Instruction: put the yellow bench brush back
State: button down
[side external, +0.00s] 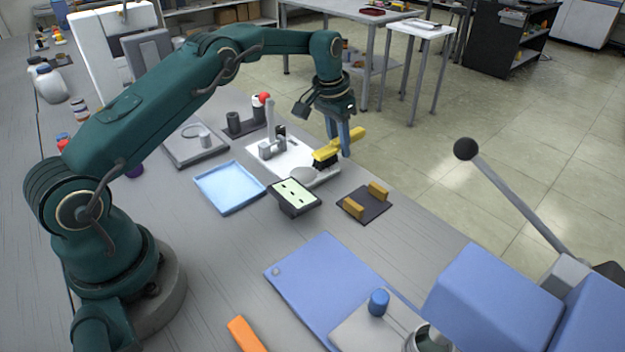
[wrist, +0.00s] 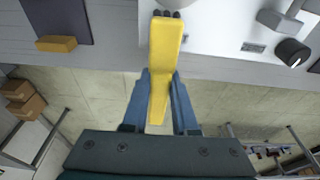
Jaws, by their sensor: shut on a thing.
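The yellow bench brush (side external: 328,154) has dark bristles under its head and a plain yellow handle. My gripper (side external: 345,142) is shut on its handle and holds it up near the far edge of the bench, beside the white spark stand plate (side external: 262,152). In the wrist view the brush (wrist: 164,60) runs away from between the blue fingers (wrist: 158,95). A dark mat with two yellow blocks (side external: 365,203) lies nearer in the side view. In the wrist view the dark mat (wrist: 58,15) and one yellow block (wrist: 56,44) show at the upper left.
A small display (side external: 295,197), a light blue tray (side external: 228,187) and a grey dish (side external: 303,174) stand close by. A black holder with cylinders (side external: 243,122) is behind the stand. A blue mat (side external: 330,283) and a lever (side external: 515,200) are toward the front right.

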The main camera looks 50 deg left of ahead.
aim_at(330, 147)
jog(key=shift+f, duration=0.15)
jog(key=c, duration=0.7)
grip_release()
jog(key=s+d+r, duration=0.1)
jog(key=s+r, duration=0.2)
jog(key=r, duration=0.3)
jog(key=s+d+r+t, duration=0.1)
jog(key=s+r, duration=0.1)
jog(key=r, duration=0.4)
jog(key=s+d+r, duration=0.1)
jog(key=s+r, duration=0.2)
jog(key=r, duration=0.4)
jog(key=s+d+f, duration=0.1)
jog(key=s, duration=0.6)
jog(key=s+d+f+t, duration=0.1)
jog(key=s+d+f, duration=0.1)
jog(key=s, duration=0.5)
jog(key=s+d+f+t, duration=0.1)
jog(key=s+d+f, duration=0.1)
jog(key=s, duration=0.5)
jog(key=shift+s+f, duration=0.1)
jog(key=shift+s, duration=0.05)
